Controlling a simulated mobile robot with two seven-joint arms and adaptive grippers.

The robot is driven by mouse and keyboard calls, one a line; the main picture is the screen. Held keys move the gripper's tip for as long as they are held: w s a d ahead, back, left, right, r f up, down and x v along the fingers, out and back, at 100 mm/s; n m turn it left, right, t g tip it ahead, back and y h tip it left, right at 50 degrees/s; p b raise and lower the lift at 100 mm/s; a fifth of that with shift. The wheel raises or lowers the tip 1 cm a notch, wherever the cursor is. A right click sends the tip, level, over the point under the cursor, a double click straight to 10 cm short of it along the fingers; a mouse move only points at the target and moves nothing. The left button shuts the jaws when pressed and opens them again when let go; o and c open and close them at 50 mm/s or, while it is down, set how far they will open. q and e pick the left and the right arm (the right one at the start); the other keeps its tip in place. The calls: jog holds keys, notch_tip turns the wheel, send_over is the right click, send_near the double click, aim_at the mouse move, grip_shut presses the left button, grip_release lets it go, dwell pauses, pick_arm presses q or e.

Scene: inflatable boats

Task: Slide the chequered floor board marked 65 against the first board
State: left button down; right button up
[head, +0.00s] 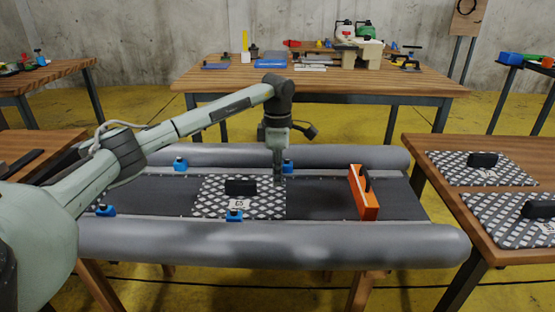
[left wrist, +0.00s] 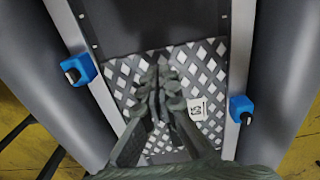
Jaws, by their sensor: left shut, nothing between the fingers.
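A chequered floor board (head: 212,204) lies flat in the inflatable boat, with a black handle (head: 240,187) and a white label that looks like 65. It also shows in the left wrist view (left wrist: 205,68), with its label (left wrist: 196,109) right of the fingers. My left gripper (head: 278,181) points down at the board's right end, shut and empty. In the left wrist view its closed fingers (left wrist: 158,80) cover the middle of the board. Whether they touch it I cannot tell. I cannot make out a separate first board in the boat. My right gripper is out of view.
Grey tubes (head: 270,243) run along both sides of the boat. Blue clamps (head: 234,215) sit along the side rails. An orange block (head: 363,192) stands across the floor at right. Two more chequered boards (head: 505,175) lie on the right table (head: 420,150). Dark floor (head: 318,200) right of the board is bare.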

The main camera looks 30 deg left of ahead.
aim_at(263, 193)
pick_arm(q)
notch_tip(263, 193, down, 2)
jog(key=shift+s+a+r+p, duration=0.15)
jog(key=shift+s+a, duration=0.2)
jog(key=shift+a, duration=0.25)
jog(key=shift+s+a+r+p, duration=0.15)
jog(key=shift+s+a, duration=0.2)
jog(key=shift+a, duration=0.25)
jog(key=shift+s+a+f, duration=0.1)
jog(key=shift+s+a, duration=0.2)
jog(key=shift+a, duration=0.2)
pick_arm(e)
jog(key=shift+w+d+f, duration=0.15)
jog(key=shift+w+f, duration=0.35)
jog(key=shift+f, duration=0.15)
pick_arm(q)
jog(key=s+a, duration=0.4)
jog(key=a, duration=0.3)
jog(key=s+a, duration=0.5)
jog(key=a, duration=0.3)
jog(key=s+a, duration=0.5)
jog(key=a, duration=0.2)
jog(key=shift+a+b, duration=0.3)
jog(key=shift+s+a, duration=0.2)
jog(key=shift+a, duration=0.2)
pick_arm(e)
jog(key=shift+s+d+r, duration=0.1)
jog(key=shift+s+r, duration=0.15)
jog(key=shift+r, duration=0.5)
